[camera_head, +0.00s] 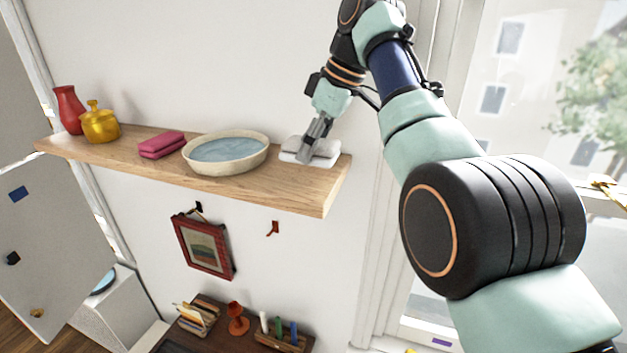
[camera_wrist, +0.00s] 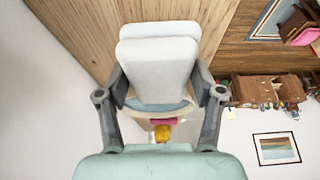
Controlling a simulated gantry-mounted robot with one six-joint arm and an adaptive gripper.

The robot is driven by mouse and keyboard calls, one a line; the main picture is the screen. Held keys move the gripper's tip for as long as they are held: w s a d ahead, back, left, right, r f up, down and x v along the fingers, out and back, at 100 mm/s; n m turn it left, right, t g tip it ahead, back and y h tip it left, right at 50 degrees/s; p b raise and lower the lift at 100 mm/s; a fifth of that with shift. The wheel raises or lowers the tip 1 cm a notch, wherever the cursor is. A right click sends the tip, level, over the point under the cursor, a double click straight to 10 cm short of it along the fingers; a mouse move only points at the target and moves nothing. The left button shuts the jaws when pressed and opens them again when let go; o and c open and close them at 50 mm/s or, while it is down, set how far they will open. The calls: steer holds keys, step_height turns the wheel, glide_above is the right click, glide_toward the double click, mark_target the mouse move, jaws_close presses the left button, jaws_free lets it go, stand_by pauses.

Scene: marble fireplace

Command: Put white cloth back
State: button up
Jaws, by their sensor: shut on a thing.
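The white cloth (camera_head: 322,146) is a folded pad at the right end of the wooden shelf, on or just above a thin white base whose nature I cannot tell. My gripper (camera_head: 312,152) reaches down to it from above, with its fingers at the cloth. In the wrist view the white cloth (camera_wrist: 157,70) fills the space between the two fingers of my gripper (camera_wrist: 160,95), which is shut on it. Whether the cloth's underside touches the shelf is hidden.
The wooden shelf (camera_head: 290,190) also holds a round basin of water (camera_head: 226,150) just left of the cloth, a folded pink cloth (camera_head: 161,143), a yellow pot (camera_head: 99,124) and a red vase (camera_head: 69,108). A framed picture (camera_head: 203,245) hangs below. A window is at the right.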

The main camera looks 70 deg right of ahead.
mark_target(313, 178)
steer(key=shift+f, duration=0.15)
step_height(313, 178, down, 4)
steer(key=b, duration=0.3)
steer(key=shift+f+b, duration=0.1)
steer(key=shift+b, duration=0.25)
steer(key=shift+r, duration=0.2)
steer(key=o, duration=1)
steer(key=p+v, duration=0.7)
steer(key=v, duration=0.5)
steer(key=shift+r, duration=0.1)
